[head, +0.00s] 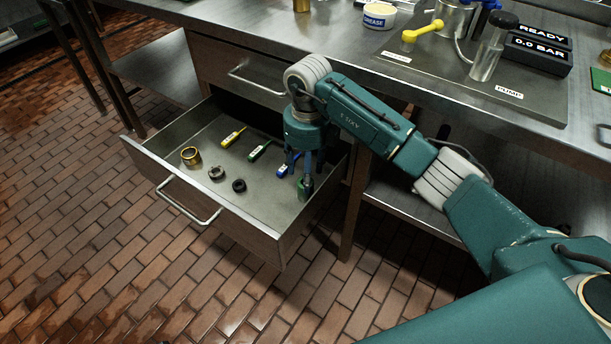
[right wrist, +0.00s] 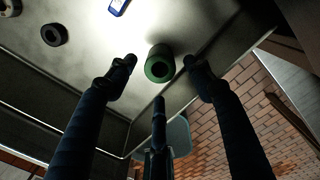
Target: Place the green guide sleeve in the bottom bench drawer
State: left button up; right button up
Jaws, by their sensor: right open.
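The green guide sleeve (right wrist: 160,63) is in the open bottom bench drawer. The right wrist view shows its round end with a dark bore, close to a drawer wall. In the head view the sleeve (head: 304,190) shows near the drawer's right front corner, partly covered by a finger. The open drawer (head: 228,232) is pulled out from the bench. My right gripper (head: 303,170) points down into it, and its fingers are spread around the sleeve in the right wrist view (right wrist: 159,76). No finger is clearly closed on it. My left gripper is not in view.
The drawer also holds a brass ring (head: 191,157), two dark rings (head: 239,186), and yellow (head: 233,137), green (head: 259,150) and blue (head: 288,166) tagged items. A closed drawer (head: 240,75) sits above. The benchtop holds a grease tub (head: 379,16) and pump parts.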

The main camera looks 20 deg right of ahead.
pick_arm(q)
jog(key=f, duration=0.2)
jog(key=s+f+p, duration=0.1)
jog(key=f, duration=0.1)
pick_arm(e)
notch_tip(320, 180, up, 10)
jog(key=shift+f, duration=0.15)
jog(key=shift+s, duration=0.1)
dwell(0.9)
